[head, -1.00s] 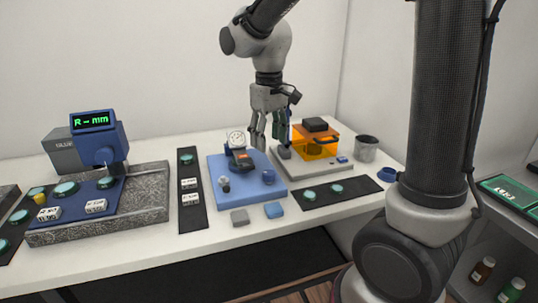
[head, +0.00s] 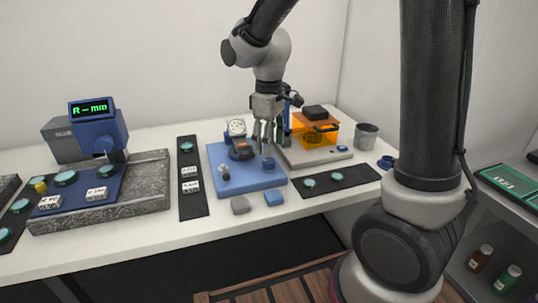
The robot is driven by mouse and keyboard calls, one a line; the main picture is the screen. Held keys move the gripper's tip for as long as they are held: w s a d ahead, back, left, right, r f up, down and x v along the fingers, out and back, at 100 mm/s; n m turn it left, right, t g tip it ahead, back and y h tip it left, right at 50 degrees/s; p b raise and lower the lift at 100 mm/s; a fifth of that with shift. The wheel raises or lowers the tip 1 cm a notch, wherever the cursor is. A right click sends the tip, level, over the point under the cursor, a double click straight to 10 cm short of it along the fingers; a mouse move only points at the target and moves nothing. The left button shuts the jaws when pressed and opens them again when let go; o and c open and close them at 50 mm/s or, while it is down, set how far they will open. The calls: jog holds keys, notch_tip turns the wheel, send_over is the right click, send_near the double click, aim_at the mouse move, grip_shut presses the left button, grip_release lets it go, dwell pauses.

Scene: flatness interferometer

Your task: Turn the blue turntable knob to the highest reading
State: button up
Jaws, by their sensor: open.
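A blue base plate (head: 220,157) lies on the bench with a round blue knob (head: 268,165) at its right side. A white round dial (head: 236,127) stands at the plate's back; its reading is too small to tell. A smaller blue piece (head: 344,148) sits on the pale base of the orange device, so I cannot tell for sure which is the turntable knob. My gripper (head: 268,144) points down over the right of the blue plate, open and apparently empty, just above and behind the round blue knob. Its fingers hide part of the plate's back.
The orange device (head: 316,136) on its pale base (head: 300,161) stands right of my gripper. A grey cup (head: 366,136) and a blue ring (head: 385,162) are farther right. A grey block (head: 240,205) and a blue block (head: 274,199) lie in front. A blue display unit (head: 97,130) stands left.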

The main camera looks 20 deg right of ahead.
aim_at(269, 160)
notch_tip(269, 160, down, 5)
jog(key=shift+f, duration=0.2)
jog(key=c, duration=1)
jog(key=shift+m, duration=0.3)
